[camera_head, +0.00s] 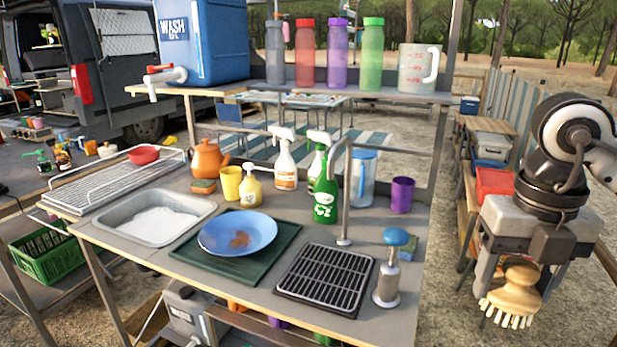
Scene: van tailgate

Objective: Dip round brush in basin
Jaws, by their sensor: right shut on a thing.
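My right gripper (500,277) is at the right side of the view, off the right end of the wash table. It is shut on the round brush (514,291), which has a wooden knob and pale bristles pointing down. The basin (203,207) is a grey metal tub sunk in the left part of the table, with white suds inside. The brush is held well to the right of the basin and apart from it. My left gripper is not in view.
A blue plate (237,233) with a brown stain lies on a green tray (186,252). A black drain grid (325,278), a tall faucet (344,200) and a blue-topped dispenser (388,268) stand between brush and basin. Spray bottles (285,164) and a green bottle (326,195) stand behind.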

